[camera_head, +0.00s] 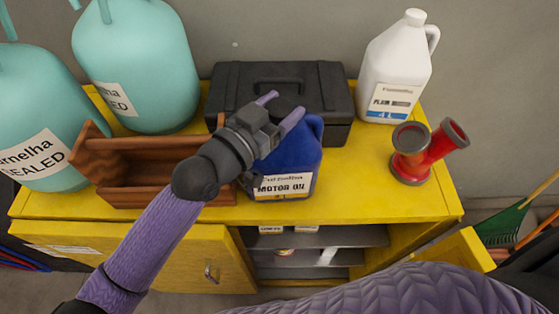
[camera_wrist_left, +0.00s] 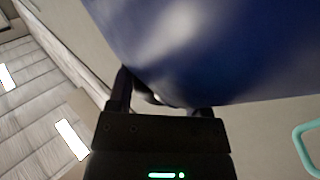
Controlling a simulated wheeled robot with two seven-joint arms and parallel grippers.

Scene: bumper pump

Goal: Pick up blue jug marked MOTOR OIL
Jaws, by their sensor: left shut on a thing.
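The blue jug (camera_head: 292,162) with a black cap and a "MOTOR OIL" label is upright near the front edge of the yellow workbench (camera_head: 400,205). I cannot tell if its base touches the top. My left gripper (camera_head: 281,106) reaches over it from the left and is shut on its upper part, by the cap. The gripper hides part of the jug's top and left side. In the left wrist view the jug's blue body (camera_wrist_left: 210,50) fills the upper middle, against the fingers (camera_wrist_left: 160,100). My right gripper is out of view.
A brown wooden tote (camera_head: 130,195) stands left of the jug, a black toolbox (camera_head: 325,85) behind it. A white jug (camera_head: 395,75) and red cylinders (camera_head: 425,155) are on the right. Teal tanks (camera_head: 140,70) stand at left. An open shelf (camera_head: 350,240) lies below.

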